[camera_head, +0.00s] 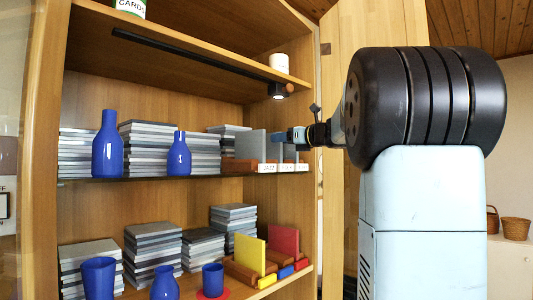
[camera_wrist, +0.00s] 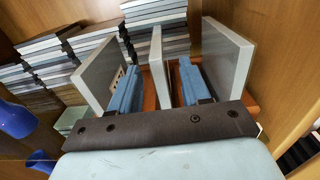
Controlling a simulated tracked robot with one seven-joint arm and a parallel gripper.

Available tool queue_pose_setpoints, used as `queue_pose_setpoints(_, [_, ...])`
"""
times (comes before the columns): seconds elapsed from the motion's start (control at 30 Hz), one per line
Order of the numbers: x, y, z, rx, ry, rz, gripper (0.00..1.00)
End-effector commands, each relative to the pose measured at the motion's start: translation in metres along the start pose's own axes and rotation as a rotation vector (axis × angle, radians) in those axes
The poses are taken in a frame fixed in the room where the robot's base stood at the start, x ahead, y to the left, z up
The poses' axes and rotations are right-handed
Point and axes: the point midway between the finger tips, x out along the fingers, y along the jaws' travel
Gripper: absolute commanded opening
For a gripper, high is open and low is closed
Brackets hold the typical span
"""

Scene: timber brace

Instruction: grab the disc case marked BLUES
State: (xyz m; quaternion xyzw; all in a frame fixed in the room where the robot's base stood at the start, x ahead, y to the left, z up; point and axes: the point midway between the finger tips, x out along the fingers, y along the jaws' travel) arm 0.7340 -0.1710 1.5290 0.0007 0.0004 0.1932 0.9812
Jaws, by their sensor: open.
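Three grey disc cases stand upright in a wooden rack on the upper shelf. In the wrist view they are the left case (camera_wrist: 98,76), the middle case (camera_wrist: 157,68) and the right case (camera_wrist: 228,58). Small white labels (camera_head: 268,168) sit on the rack's front in the head view; their print is too small to read, so I cannot tell which case is BLUES. My gripper (camera_wrist: 160,75) is open, its blue fingers on either side of the middle case, with gaps visible. In the head view my gripper (camera_head: 291,135) is at the rack, partly hiding the cases.
Piles of flat cases (camera_head: 151,148) and blue vases (camera_head: 107,145) stand left along the upper shelf. A lower rack holds a yellow case (camera_head: 251,252) and a red case (camera_head: 284,240). A dark bar lamp (camera_head: 200,60) hangs above. The cabinet's right wall is close.

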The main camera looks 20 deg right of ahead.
Motion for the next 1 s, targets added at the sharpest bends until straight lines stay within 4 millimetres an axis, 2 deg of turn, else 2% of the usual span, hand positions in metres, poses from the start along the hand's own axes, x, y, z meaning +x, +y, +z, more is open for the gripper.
queue_pose_setpoints(0.27, [0.013,0.001,-0.001,-0.001,0.0,0.001,0.47])
queue_pose_setpoints(0.6, [0.055,0.0,-0.005,-0.002,0.001,0.001,0.47])
queue_pose_setpoints(0.87, [0.059,0.0,-0.005,-0.002,0.0,0.0,0.47])
queue_pose_setpoints(1.0, [0.059,0.0,-0.005,-0.001,0.0,0.0,0.34])
